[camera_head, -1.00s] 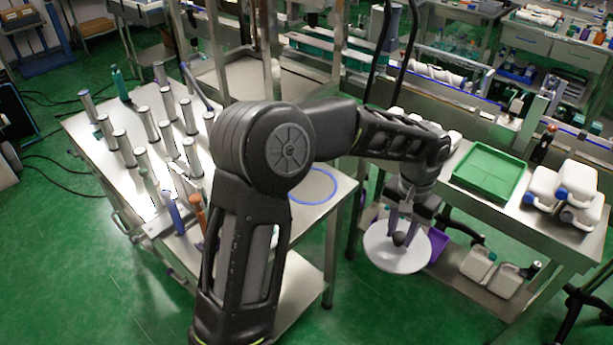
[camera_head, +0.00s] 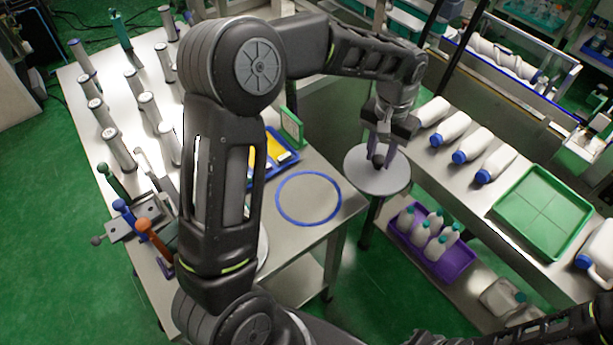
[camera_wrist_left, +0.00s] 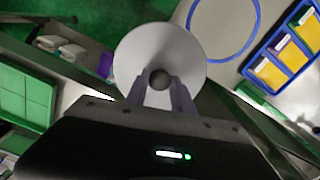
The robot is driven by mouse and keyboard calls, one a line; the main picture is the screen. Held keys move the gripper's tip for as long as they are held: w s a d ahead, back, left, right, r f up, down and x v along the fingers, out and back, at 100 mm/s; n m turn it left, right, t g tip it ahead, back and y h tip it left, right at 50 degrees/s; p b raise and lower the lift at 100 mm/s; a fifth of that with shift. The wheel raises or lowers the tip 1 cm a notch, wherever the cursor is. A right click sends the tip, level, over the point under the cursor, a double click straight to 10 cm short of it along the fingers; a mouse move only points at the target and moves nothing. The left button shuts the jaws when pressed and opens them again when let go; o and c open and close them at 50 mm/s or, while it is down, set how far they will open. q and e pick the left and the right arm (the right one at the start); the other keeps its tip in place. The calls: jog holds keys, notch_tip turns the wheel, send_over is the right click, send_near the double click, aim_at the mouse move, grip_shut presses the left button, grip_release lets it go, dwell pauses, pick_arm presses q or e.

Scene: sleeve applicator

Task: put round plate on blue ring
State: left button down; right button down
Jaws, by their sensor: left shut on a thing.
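The round plate (camera_head: 362,176) is a pale disc with a dark round knob at its centre. My left gripper (camera_head: 379,156) is shut on the knob and holds the plate in the air, right of the blue ring. The plate also shows in the left wrist view (camera_wrist_left: 190,58), with the fingers (camera_wrist_left: 160,88) on either side of the knob. The blue ring (camera_head: 308,198) lies flat on the steel table, apart from the plate; part of it shows at the top of the left wrist view (camera_wrist_left: 222,50). My right gripper is not in view.
Several metal cylinders (camera_head: 118,150) stand on the steel table at the left. A blue tray with yellow contents (camera_head: 276,160) lies behind the ring. A second table at right bears white bottles (camera_head: 480,146) and a green tray (camera_head: 541,212). A gap separates the tables.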

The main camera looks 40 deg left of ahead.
pick_arm(q)
jog(key=shift+s+r, duration=0.1)
jog(key=shift+s+a, duration=0.1)
jog(key=shift+a, duration=0.25)
jog(key=s+a+r+m+b, duration=0.1)
jog(key=s+a+m+b, duration=0.2)
jog(key=s+a+b, duration=0.3)
jog(key=s+a, duration=0.4)
jog(key=a, duration=0.1)
jog(key=shift+s+a, duration=0.15)
jog(key=shift+a, duration=0.15)
notch_tip(320, 180, down, 6)
jog(key=shift+f, duration=0.15)
jog(key=shift+f, duration=0.1)
